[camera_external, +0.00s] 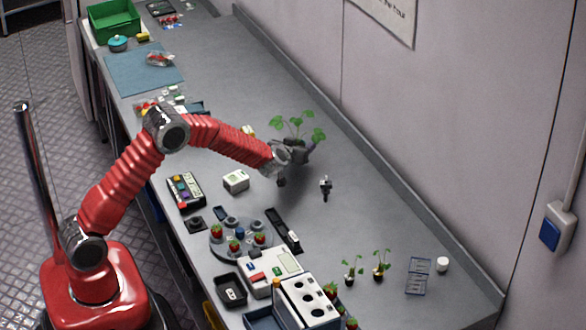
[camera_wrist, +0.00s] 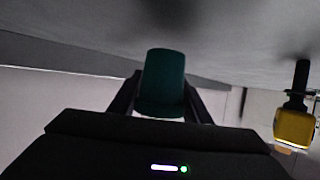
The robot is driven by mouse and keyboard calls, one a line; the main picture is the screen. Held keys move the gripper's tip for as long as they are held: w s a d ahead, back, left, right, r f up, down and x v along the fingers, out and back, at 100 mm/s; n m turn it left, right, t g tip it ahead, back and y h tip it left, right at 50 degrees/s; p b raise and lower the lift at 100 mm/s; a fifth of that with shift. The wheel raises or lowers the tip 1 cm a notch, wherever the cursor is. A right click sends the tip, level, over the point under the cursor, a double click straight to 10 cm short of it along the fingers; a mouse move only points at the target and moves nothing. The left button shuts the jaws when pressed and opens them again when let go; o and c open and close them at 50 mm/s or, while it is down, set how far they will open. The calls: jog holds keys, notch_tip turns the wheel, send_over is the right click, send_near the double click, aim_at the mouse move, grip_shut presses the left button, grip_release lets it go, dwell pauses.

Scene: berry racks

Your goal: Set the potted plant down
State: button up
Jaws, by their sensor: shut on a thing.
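The potted plant (camera_external: 297,127) shows in the external view as several green leaves rising above my gripper (camera_external: 298,156). My gripper hides most of its pot there. In the wrist view the dark green pot (camera_wrist: 163,82) sits between the two black fingers of my gripper (camera_wrist: 163,95), which are shut on it. The pot is over the grey bench (camera_external: 365,215), near its middle. The plant looks roughly upright. I cannot tell whether the pot touches the bench.
A small black stand (camera_external: 326,186) is right of my gripper, and a white box (camera_external: 236,181) is to its lower left. A yellow item (camera_wrist: 294,127) shows at right in the wrist view. Small seedlings (camera_external: 380,266) stand nearer the front. The bench towards the wall is clear.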

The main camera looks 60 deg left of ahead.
jog(key=shift+f, duration=0.85)
jog(key=shift+f, duration=0.1)
jog(key=o, duration=1.1)
jog(key=shift+s+d+r, duration=0.25)
jog(key=shift+d+r, duration=0.05)
jog(key=v, duration=1.1)
jog(key=shift+s, duration=0.15)
